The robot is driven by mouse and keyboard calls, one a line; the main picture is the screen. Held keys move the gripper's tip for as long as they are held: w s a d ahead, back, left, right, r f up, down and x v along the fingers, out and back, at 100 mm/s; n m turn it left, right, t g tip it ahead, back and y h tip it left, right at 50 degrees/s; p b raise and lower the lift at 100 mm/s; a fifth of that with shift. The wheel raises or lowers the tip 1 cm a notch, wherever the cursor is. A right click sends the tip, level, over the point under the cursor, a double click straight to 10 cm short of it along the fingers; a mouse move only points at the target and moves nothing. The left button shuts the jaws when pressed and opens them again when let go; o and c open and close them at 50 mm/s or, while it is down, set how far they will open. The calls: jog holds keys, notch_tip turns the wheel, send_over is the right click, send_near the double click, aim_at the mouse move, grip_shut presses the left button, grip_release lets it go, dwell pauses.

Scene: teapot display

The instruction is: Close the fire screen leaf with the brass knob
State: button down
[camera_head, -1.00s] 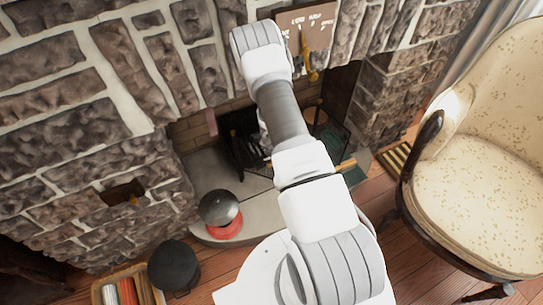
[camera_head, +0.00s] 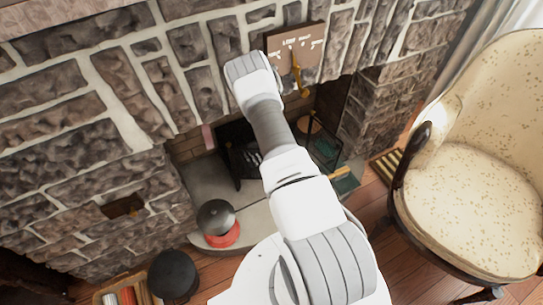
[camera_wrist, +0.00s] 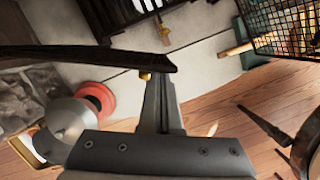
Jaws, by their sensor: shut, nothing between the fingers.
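My gripper (camera_wrist: 160,100) shows in the wrist view with its fingers together and empty. A dark bar, which looks like the top edge of a fire screen leaf (camera_wrist: 85,56), crosses the wrist view from the left and ends just above the fingertips. A small brass knob (camera_wrist: 145,75) sits under its right end, close beside the fingers; I cannot tell whether they touch. Another brass piece (camera_wrist: 164,30) shows farther up. In the head view a dark leaf (camera_head: 240,152) stands left of my arm, and a mesh panel (camera_head: 326,150) stands right of it. My arm hides the gripper there.
A grey and red round object (camera_head: 218,222) stands on the pale hearth, near a black pot (camera_head: 174,274). A cream armchair (camera_head: 475,175) stands at the right. The stone chimney wall carries a sign (camera_head: 300,48). Some wood floor shows bare.

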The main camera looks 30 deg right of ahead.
jog(key=shift+w+d+n+p, duration=0.35)
jog(key=shift+w+d+n, duration=0.15)
jog(key=shift+w, duration=0.2)
dwell(0.3)
